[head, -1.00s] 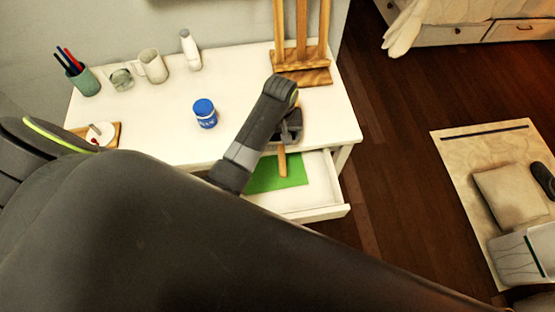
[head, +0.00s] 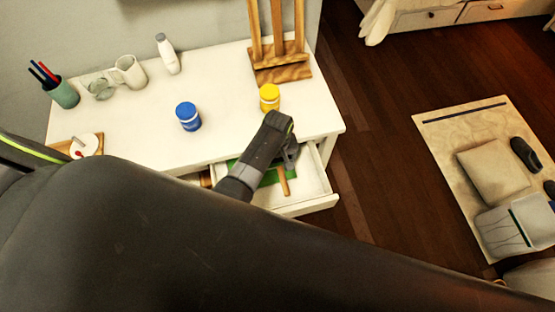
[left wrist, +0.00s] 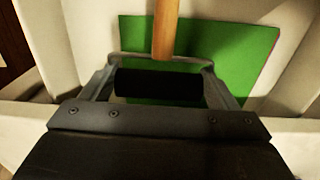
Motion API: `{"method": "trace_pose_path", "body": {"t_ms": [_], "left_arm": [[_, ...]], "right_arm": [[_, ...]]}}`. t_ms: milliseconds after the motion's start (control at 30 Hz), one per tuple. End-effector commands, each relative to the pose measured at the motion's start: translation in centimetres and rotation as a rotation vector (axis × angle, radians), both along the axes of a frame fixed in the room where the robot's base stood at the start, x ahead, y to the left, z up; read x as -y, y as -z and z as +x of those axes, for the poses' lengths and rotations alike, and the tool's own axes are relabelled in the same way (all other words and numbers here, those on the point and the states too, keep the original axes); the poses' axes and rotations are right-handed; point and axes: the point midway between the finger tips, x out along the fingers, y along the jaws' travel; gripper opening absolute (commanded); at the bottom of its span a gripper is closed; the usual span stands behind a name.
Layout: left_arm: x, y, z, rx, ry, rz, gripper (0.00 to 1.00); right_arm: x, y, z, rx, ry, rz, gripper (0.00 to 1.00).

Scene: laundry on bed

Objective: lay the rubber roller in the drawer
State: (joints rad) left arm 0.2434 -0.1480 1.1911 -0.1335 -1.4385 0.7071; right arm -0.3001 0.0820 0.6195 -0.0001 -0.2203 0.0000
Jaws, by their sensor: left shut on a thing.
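The rubber roller has a black cylinder (left wrist: 158,87) and a wooden handle, which shows in the head view (head: 284,182) and in the left wrist view (left wrist: 166,30). My left gripper (head: 290,156) is shut on the roller, over the open drawer (head: 313,187) of the white desk. In the left wrist view the handle points away from the gripper, over a green sheet (left wrist: 245,55) in the drawer. I cannot tell whether the roller touches the drawer floor. My arm hides part of the drawer. My right gripper is not in view.
On the desk (head: 140,115) stand a blue jar (head: 188,117), a yellow jar (head: 269,97), a white bottle (head: 167,55), a mug (head: 130,71), a pen cup (head: 64,93) and a wooden easel (head: 280,65). The floor lies to the right.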

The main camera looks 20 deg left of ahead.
Motion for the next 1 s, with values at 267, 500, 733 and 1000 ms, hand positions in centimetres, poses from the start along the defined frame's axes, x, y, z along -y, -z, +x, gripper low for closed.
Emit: {"method": "trace_pose_path", "body": {"t_ms": [267, 500, 733, 1000], "left_arm": [[0.0, 1.5, 0.1, 0.003, 0.000, -0.001, 0.57], [0.0, 1.7, 0.1, 0.002, 0.000, 0.000, 0.57], [0.0, 2.4, 0.1, 0.002, 0.000, 0.000, 0.57], [0.0, 2.7, 0.1, 0.002, 0.000, 0.000, 0.89]], "right_arm": [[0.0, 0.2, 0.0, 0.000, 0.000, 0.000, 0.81], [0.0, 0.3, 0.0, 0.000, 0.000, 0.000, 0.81], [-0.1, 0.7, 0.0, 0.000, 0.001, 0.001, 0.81], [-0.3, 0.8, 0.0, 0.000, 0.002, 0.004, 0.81]]}}
